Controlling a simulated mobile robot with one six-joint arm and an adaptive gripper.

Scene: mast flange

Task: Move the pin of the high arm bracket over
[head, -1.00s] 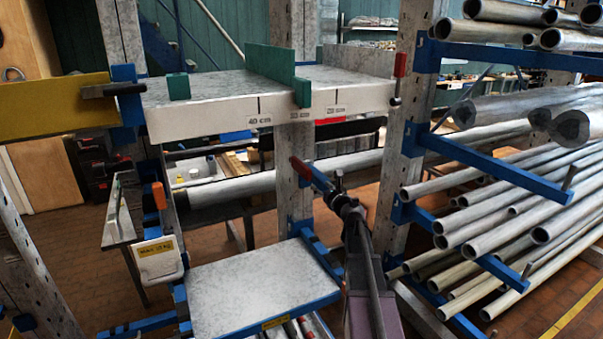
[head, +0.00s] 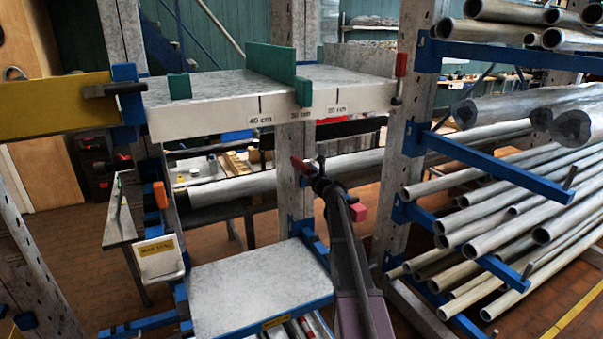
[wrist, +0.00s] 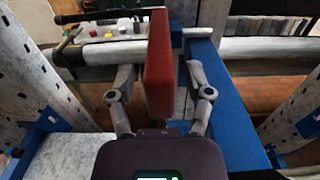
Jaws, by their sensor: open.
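A red slab (wrist: 158,70) stands upright between the fingers of my gripper (wrist: 160,72) in the wrist view. The fingers are open, with a gap on each side of the slab. A blue bracket bar (wrist: 222,110) runs just right of the right finger. In the head view my gripper (head: 317,180) is at the red piece (head: 300,165) in front of the middle upright (head: 295,150); the fingers are too small to read there. Which bracket is the high one, and the pin's shaft, I cannot make out.
A pale shelf board (head: 220,88) with distance marks and green stops lies above my gripper. A lower grey board (head: 255,285) is below left. A red block (head: 357,212) shows right of my arm. Blue arms with metal pipes (head: 520,190) fill the right.

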